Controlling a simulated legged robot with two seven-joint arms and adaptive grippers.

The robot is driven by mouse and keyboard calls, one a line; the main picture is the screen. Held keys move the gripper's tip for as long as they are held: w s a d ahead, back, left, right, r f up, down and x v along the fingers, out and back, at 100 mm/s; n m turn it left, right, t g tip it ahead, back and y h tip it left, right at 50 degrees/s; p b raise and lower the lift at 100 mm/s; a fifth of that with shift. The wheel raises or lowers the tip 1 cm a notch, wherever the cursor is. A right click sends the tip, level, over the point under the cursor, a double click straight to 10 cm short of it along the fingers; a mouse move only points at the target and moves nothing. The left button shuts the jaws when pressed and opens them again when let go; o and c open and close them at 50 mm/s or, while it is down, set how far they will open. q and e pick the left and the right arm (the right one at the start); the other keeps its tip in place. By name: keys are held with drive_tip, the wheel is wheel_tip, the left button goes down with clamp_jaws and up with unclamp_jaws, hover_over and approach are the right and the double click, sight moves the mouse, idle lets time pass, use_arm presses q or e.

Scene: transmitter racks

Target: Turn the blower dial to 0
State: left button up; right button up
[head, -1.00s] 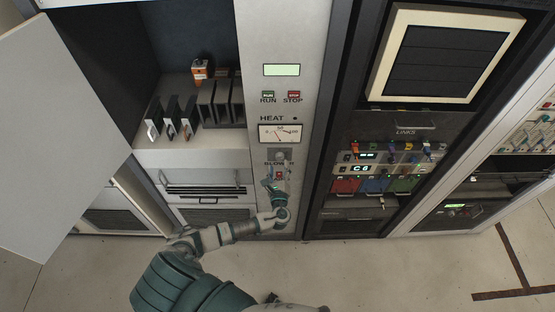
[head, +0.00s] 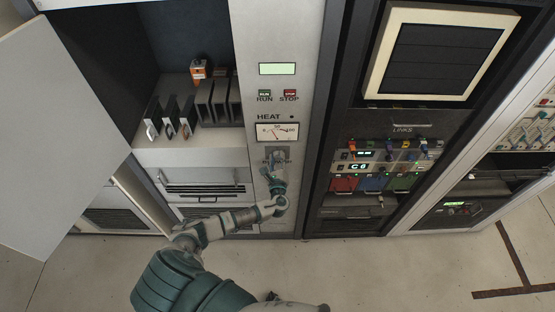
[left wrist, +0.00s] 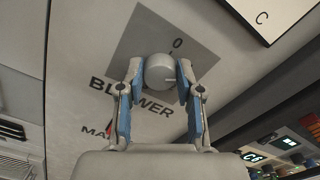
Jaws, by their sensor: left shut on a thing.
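The blower dial (left wrist: 160,70) is a round grey knob on a darker grey square plate (left wrist: 143,36). A 0 is printed beyond it, BLOWER runs just below it, and MAX shows at lower left, partly behind a finger. A small dark line on the knob points to the right, away from the 0. My left gripper (left wrist: 159,78) has one blue-padded finger on each side of the knob and is shut on it. In the head view my left gripper (head: 276,164) covers most of the dial below the HEAT meter. My right gripper is not in view.
An open cabinet with an orange-topped part (head: 198,69) is at left. The LINKS rack (head: 375,165) with coloured plugs stands at right.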

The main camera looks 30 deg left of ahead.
use_arm(q)
drive_tip(key=shift+s+d+f, duration=0.1)
drive_tip(key=shift+d+f, duration=0.1)
drive_tip(key=shift+f, duration=0.1)
drive_tip(key=shift+s+a+f+n+b, duration=0.1)
drive_tip(key=shift+a+f+n+b, duration=0.1)
drive_tip(key=shift+n+b, duration=0.45)
drive_tip(key=shift+d+f+n+b, duration=0.1)
drive_tip(key=shift+n+b, duration=4.8)
drive_tip(key=shift+n, duration=0.35)
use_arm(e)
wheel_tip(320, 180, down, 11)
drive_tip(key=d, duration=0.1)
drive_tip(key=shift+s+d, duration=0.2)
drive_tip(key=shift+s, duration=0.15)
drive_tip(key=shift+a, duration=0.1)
use_arm(q)
drive_tip(key=o, duration=1.1)
drive_tip(key=shift+o, duration=0.3)
drive_tip(key=shift+r, duration=0.2)
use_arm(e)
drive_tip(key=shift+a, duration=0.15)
